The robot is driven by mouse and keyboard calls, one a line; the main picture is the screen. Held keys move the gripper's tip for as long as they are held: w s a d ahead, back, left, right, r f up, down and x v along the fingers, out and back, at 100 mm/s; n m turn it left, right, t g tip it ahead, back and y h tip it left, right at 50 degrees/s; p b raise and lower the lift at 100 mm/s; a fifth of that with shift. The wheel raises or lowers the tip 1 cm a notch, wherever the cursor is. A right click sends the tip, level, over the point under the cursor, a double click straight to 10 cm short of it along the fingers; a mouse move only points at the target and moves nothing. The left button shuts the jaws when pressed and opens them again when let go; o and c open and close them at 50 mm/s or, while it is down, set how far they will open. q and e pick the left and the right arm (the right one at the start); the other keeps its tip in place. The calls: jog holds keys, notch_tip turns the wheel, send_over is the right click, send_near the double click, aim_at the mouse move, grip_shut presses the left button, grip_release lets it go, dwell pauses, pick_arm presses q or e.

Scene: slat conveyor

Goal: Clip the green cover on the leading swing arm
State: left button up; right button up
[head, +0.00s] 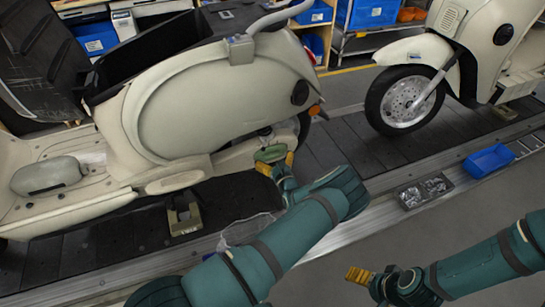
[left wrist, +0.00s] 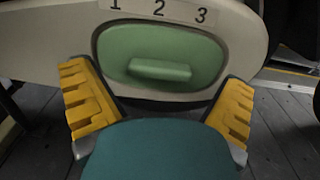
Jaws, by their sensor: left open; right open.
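The green cover (head: 270,153) lies against the cream swing arm (head: 235,158) under the near scooter's rear body. In the left wrist view the oval cover (left wrist: 160,52), with a raised bar across it, sits within the outline of the swing arm (left wrist: 50,45), below the marks 1, 2 and 3. Whether it is fully seated I cannot tell. My left gripper (head: 277,168) is open right in front of the cover, its yellow fingers to either side of it. My right gripper (head: 360,276) is open and empty above the floor at the lower right.
The near scooter (head: 200,105) and a second scooter (head: 500,50) stand on the dark slat conveyor (head: 345,150). A blue tray (head: 489,160) and a metal tray of small parts (head: 424,191) lie along the near rail. A clear mesh-like bin (head: 243,232) is beside my left arm. Shelves with blue bins stand behind.

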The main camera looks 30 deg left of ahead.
pick_arm(q)
jog(key=v, duration=1.1)
